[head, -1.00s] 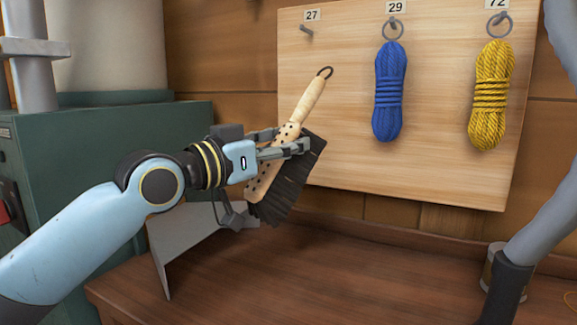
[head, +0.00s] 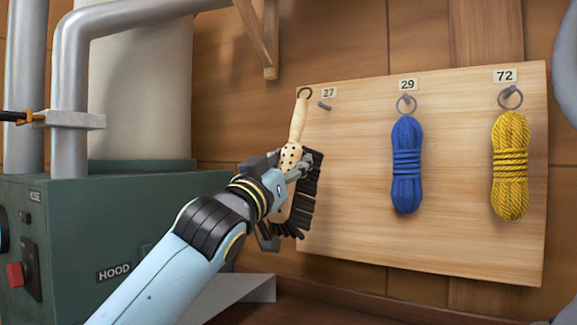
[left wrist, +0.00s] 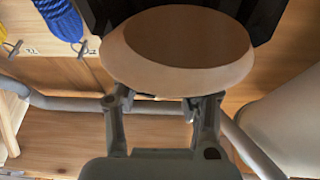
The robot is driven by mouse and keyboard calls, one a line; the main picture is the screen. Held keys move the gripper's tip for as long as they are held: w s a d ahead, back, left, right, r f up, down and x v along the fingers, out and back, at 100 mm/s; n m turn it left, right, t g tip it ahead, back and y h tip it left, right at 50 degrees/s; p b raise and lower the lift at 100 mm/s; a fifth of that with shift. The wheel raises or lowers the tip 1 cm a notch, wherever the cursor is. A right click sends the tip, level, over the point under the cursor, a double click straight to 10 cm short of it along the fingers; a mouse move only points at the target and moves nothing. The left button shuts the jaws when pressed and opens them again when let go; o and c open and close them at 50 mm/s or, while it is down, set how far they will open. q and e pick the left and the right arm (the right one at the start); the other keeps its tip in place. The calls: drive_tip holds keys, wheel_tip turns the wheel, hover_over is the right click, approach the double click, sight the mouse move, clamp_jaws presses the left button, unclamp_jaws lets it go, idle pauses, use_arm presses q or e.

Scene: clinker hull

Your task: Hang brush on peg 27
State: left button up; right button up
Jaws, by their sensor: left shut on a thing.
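The brush (head: 297,122) has a pale wooden handle, dark bristles and a dark hanging ring (head: 304,92) at its top. My left gripper (head: 303,168) is shut on its wooden body and holds it nearly upright, bristles to the right. Peg 27 (head: 324,106) is a bare grey peg beside its number label. The ring appears just left of the peg and slightly higher, apart from it; the depth gap cannot be told. In the left wrist view the brush's wooden end (left wrist: 178,55) fills the top, above the gripper fingers (left wrist: 160,98). My right gripper is not in view.
The pegboard (head: 450,245) also holds a blue rope coil (head: 406,165) on peg 29 and a yellow one (head: 510,165) on peg 72. A green cabinet (head: 110,225) with pipes stands left. A wooden bracket (head: 262,40) is above, left of the board.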

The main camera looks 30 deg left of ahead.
use_arm(q)
drive_tip(key=w+f, duration=0.1)
drive_tip(key=w, duration=0.8)
drive_tip(key=shift+a+f+b, duration=0.15)
drive_tip(key=shift+a+b, duration=0.1)
drive_tip(key=shift+b, duration=0.05)
idle(0.4)
drive_tip(key=shift+w, duration=0.1)
idle(0.5)
drive_tip(key=o, duration=1.3)
drive_tip(key=shift+o, duration=0.2)
drive_tip(key=v, duration=1.2)
